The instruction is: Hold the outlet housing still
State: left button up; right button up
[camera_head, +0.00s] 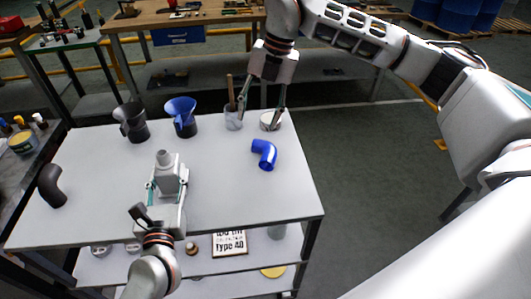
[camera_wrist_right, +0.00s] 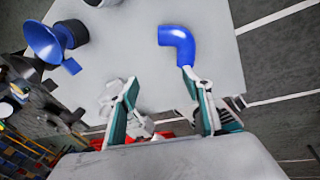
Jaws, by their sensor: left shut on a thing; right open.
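The outlet housing appears to be the light grey piece with a short round neck (camera_head: 166,160), upright over the near-left part of the grey table (camera_head: 235,200). My left gripper (camera_head: 167,187) is shut on its lower part from the near side; the fingers hide part of it, and I cannot tell whether its base touches the table. My right gripper (camera_head: 260,112) is open and empty at the table's far right corner, between a grey cup (camera_head: 233,122) and a round tin (camera_head: 270,124). Its spread fingers also show in the right wrist view (camera_wrist_right: 160,88).
A blue elbow (camera_head: 264,154) lies on the table nearer than my right gripper; it also shows in the right wrist view (camera_wrist_right: 180,42). A blue funnel (camera_head: 181,116) and a dark one (camera_head: 132,122) stand at the back. A dark elbow (camera_head: 52,187) lies far left. The table's right front is clear.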

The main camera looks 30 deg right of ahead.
jog(key=s+d+f+n, duration=0.1)
jog(key=s+d+n, duration=0.2)
jog(key=d, duration=0.2)
send_over(271, 149)
jog(key=f, duration=0.6)
jog(key=shift+s+d+f, duration=0.15)
jog(key=shift+s+d, duration=0.1)
jog(key=shift+d, duration=0.05)
jog(key=shift+t, duration=0.3)
jog(key=shift+d+x, duration=0.2)
jog(key=shift+x, duration=1.15)
jog(key=shift+d+x, duration=0.2)
jog(key=shift+x, duration=1.15)
jog(key=shift+f, duration=0.1)
jog(key=c, duration=1.3)
